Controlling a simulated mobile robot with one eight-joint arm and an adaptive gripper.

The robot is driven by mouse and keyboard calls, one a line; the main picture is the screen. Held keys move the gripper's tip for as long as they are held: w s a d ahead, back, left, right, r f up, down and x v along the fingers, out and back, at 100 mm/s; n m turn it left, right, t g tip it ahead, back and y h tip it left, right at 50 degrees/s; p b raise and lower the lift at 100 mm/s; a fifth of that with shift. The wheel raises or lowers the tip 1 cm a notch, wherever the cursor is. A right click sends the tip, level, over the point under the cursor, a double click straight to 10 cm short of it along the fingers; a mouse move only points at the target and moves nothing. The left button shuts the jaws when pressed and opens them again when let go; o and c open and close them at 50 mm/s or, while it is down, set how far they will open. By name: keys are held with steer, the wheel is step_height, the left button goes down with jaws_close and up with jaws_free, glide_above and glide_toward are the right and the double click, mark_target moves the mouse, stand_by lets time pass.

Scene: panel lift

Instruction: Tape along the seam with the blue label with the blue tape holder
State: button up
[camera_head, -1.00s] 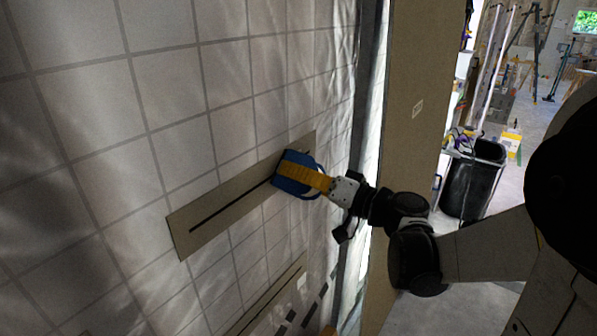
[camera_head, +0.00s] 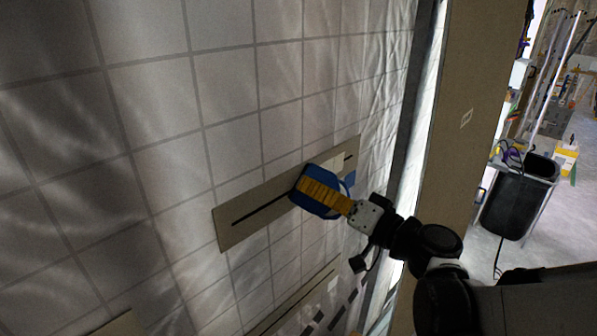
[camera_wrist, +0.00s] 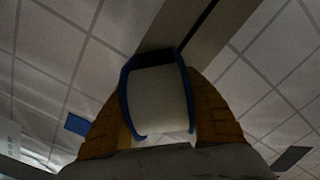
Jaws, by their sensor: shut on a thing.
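My gripper (camera_head: 321,195), with yellow fingers, is shut on the blue tape holder (camera_head: 317,170). The holder is against or very close to a beige strip panel (camera_head: 225,232) on the tiled wall, over its dark seam (camera_head: 262,211). The seam shows to the left of the holder, with a short piece at the far right. A paler patch (camera_head: 335,161) covers part between; I cannot tell if it is tape. The blue label (camera_head: 349,178) is below the panel's right end. The wrist view shows the holder (camera_wrist: 158,95) between the fingers and the blue label (camera_wrist: 76,124) at left.
Another seam strip (camera_head: 292,302) with dark and pale marks lies lower on the wall. A dark vertical edge and a brown post (camera_head: 467,150) stand right of the wall. A black bin (camera_head: 520,195) and clutter are farther right. Wall above the panel is clear.

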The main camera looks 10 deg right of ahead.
mark_target(345, 159)
steer(key=shift+s+a+p, duration=0.4)
steer(key=shift+s+a, duration=1.25)
steer(key=shift+a, duration=0.85)
steer(key=shift+s+a+p, duration=0.45)
steer(key=shift+s+a, duration=1.15)
steer(key=shift+a, duration=0.9)
steer(key=shift+s+a+p, duration=0.4)
steer(key=shift+s+a, duration=1.25)
steer(key=shift+a, duration=0.85)
steer(key=shift+w+d+b, duration=0.4)
steer(key=shift+w+d, duration=0.6)
steer(key=shift+d, duration=0.55)
steer(key=shift+w+d+b, duration=0.35)
steer(key=shift+w+d, duration=0.65)
steer(key=shift+d, duration=0.5)
steer(key=shift+w+d+b, duration=0.4)
steer(key=shift+w+d, duration=0.6)
steer(key=shift+d, duration=0.55)
steer(key=shift+w+d+b, duration=0.5)
steer(key=shift+w+d, duration=0.55)
steer(key=shift+d, duration=0.45)
steer(key=shift+w+d+b, duration=0.5)
steer(key=shift+w+d, duration=0.55)
steer(key=shift+d, duration=0.45)
steer(key=shift+w+d+b, duration=0.5)
steer(key=shift+w+d, duration=0.55)
steer(key=shift+d, duration=0.45)
